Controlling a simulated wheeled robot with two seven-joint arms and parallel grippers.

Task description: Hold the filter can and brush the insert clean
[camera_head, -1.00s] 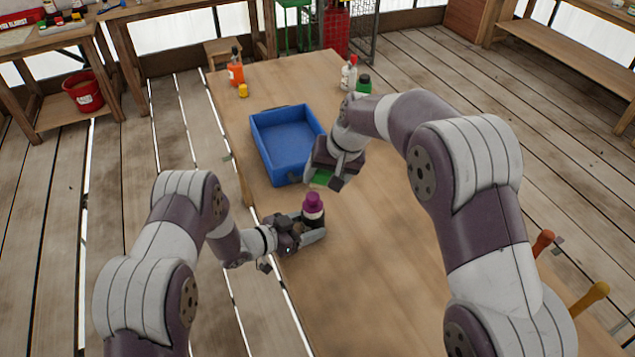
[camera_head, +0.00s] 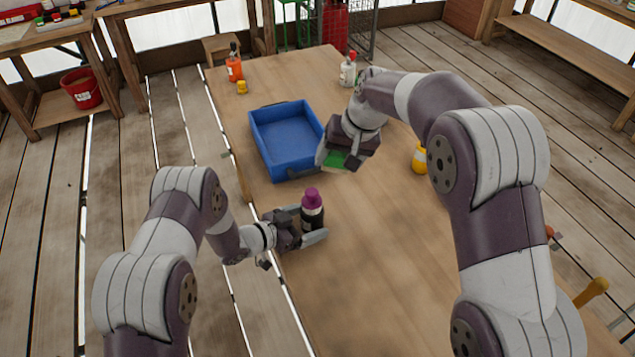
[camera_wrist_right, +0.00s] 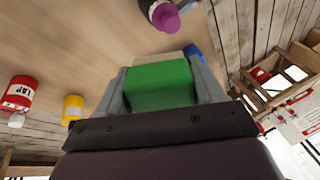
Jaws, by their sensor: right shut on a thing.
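The dark can with a purple top (camera_head: 312,198) stands upright near the table's left edge. In the right wrist view its purple part (camera_wrist_right: 165,17) shows at the top edge. My left gripper (camera_head: 312,227) has its fingers around the can's lower body; whether they press on it cannot be told. My right gripper (camera_head: 342,160) is shut on a green block with a pale edge, likely the brush (camera_wrist_right: 160,84), held above the table to the right of the blue tray. The insert cannot be made out.
The blue tray (camera_head: 262,158) lies on the wooden table (camera_head: 390,270) behind the can. Orange (camera_head: 234,68) and white (camera_head: 348,72) bottles stand at the far end with a small yellow jar (camera_head: 242,87). A yellow bottle (camera_head: 419,160) is beside my right arm. The table's near part is clear.

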